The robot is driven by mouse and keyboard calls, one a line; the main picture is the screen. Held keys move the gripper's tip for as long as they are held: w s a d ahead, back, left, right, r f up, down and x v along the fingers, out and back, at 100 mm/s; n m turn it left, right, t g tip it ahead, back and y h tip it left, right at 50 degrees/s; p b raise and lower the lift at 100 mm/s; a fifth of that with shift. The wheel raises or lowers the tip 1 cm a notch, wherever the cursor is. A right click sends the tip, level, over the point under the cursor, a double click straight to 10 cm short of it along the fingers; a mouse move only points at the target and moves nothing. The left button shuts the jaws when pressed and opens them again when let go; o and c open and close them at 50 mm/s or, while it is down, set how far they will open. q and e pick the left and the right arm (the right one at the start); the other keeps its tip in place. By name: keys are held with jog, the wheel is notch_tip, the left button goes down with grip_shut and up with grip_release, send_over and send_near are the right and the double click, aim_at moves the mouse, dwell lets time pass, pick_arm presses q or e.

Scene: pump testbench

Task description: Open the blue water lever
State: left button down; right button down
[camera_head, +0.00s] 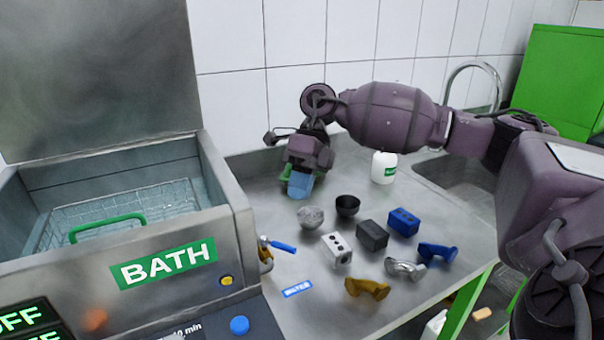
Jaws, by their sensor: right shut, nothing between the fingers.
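The blue water lever (281,246) is a small blue handle on a brass valve (265,256) at the right side of the bath housing. It points to the right, and a blue WATER label (297,289) lies on the table in front of it. My right gripper (301,184) is shut and points down over the back of the table. It is behind the lever and well apart from it. Light blue and green parts show at its tip; I cannot tell whether they belong to the gripper or lie behind it. My left gripper is not in view.
The steel bath (235,195) with a green-handled basket (107,225) stands at left. Several bowls, blocks and dumbbell-shaped pieces, including a blue block (403,222) and gold piece (367,287), stand right of the lever.

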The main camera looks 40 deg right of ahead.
aim_at(278, 245)
jog(key=x, duration=0.8)
jog(key=shift+f, duration=0.25)
jog(key=shift+a, duration=0.15)
